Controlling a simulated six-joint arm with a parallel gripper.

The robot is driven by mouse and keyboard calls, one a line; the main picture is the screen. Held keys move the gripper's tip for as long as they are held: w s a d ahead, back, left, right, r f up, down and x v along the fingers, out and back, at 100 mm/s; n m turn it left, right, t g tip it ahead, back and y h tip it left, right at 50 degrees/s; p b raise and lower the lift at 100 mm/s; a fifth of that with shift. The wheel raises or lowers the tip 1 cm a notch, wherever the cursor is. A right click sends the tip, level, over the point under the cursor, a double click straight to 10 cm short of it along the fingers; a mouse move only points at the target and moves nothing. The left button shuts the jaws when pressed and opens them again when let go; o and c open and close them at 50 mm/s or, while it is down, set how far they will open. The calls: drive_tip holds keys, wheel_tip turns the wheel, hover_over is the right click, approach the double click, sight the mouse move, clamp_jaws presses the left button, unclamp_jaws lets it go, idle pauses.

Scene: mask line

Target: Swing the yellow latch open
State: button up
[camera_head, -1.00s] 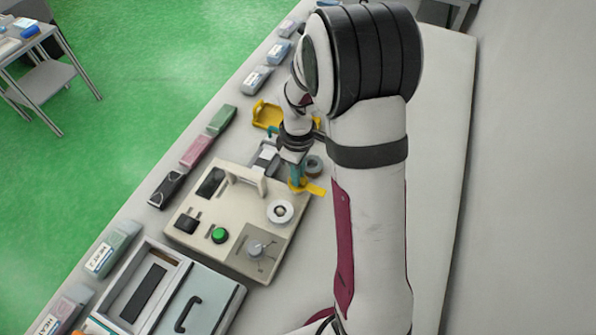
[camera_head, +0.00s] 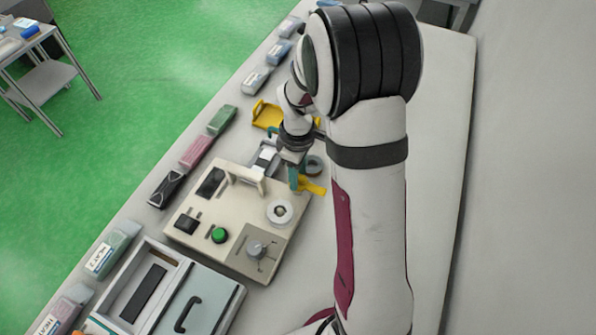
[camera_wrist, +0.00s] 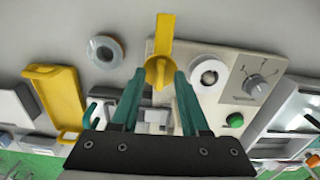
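The yellow latch (camera_wrist: 165,35) sits at the edge of the beige machine panel (camera_wrist: 220,107), with its arm reaching away over the table in the wrist view. Its round pivot end (camera_wrist: 158,71) lies between my two teal fingertips. In the head view the latch (camera_head: 314,187) sticks out to the right of my gripper (camera_head: 294,180), which hides its pivot end. My gripper (camera_wrist: 160,74) is open, its fingers on either side of the pivot end. I cannot tell whether either fingertip touches it.
On the panel are a white ring (camera_head: 280,212), a green button (camera_head: 219,235) and a dial (camera_head: 257,250). A grey roll (camera_wrist: 104,50) and a yellow tray (camera_wrist: 57,92) lie nearby. Packets line the table's left edge. Bare table (camera_wrist: 225,18) lies beyond the latch.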

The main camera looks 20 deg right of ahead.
wheel_tip(320, 180, up, 16)
idle(0.4)
drive_tip(key=shift+f, duration=0.1)
drive_tip(key=s+a+m+y, duration=0.1)
drive_tip(key=s+a+m, duration=0.3)
drive_tip(key=s+m, duration=0.3)
drive_tip(key=s+a+f+m, duration=0.1)
drive_tip(key=s+a+m, duration=0.4)
drive_tip(key=s, duration=1.1)
drive_tip(key=m, duration=0.2)
drive_tip(key=shift+f+m+y, duration=0.3)
drive_tip(key=shift+m+y, duration=0.1)
